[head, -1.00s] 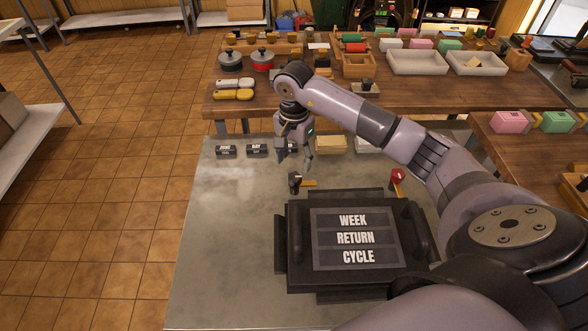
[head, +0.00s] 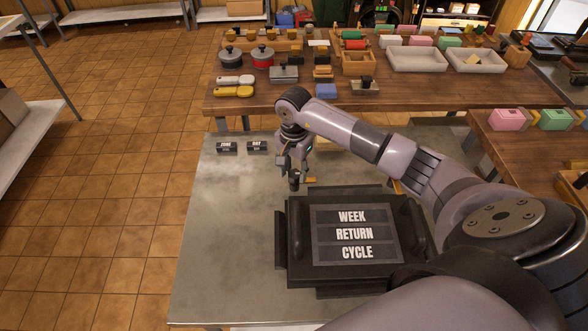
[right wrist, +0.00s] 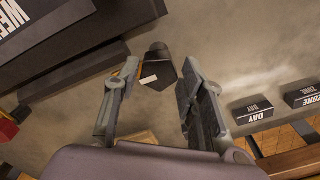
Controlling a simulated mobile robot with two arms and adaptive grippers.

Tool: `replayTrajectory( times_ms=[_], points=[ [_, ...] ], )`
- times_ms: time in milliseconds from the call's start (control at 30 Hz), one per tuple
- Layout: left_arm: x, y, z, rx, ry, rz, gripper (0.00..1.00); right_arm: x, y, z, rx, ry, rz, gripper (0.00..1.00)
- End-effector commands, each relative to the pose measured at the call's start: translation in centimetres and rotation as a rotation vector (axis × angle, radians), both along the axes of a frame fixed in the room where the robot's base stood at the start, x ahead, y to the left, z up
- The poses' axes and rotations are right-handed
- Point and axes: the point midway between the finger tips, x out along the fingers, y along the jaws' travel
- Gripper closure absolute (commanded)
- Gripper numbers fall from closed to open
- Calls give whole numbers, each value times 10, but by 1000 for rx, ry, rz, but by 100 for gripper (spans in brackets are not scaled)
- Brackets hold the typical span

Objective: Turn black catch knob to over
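The black catch knob (head: 294,185) stands at the back left corner of the dark press, with an orange tab (head: 310,180) beside it. My right gripper (head: 292,170) points down directly over this knob. In the right wrist view the black knob (right wrist: 158,66), with a small pale mark, shows in the gap between the two spread fingertips. The fingers are open, with visible room around the knob; contact is not seen. The dark press (head: 282,244) carries a panel reading WEEK, RETURN, CYCLE. My left gripper is not in view.
Small black blocks marked ZONE (head: 227,147) and DAY (head: 257,146) lie at the back left of the metal table (head: 225,220). The table left of the press is clear. My right arm hides the press's back right side. A wooden table (head: 430,95) with goods stands behind.

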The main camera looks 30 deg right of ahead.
Motion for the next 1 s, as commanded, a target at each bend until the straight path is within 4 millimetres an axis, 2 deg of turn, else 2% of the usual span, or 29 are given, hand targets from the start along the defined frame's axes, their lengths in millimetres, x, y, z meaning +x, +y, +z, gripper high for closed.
replayTrajectory(
  times_ms=[67, 467, 767, 1000],
  points=[
    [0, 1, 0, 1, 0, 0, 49, 0, 0, 0, 0, 0, 0, 70],
    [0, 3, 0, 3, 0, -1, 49, 1, 0, 1, 0, -2, 0, 97],
    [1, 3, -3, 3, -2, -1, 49, 1, -1, 0, -1, -4, -32, 97],
    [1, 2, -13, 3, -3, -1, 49, 1, -1, -1, -2, -4, -161, 97]
  ],
)
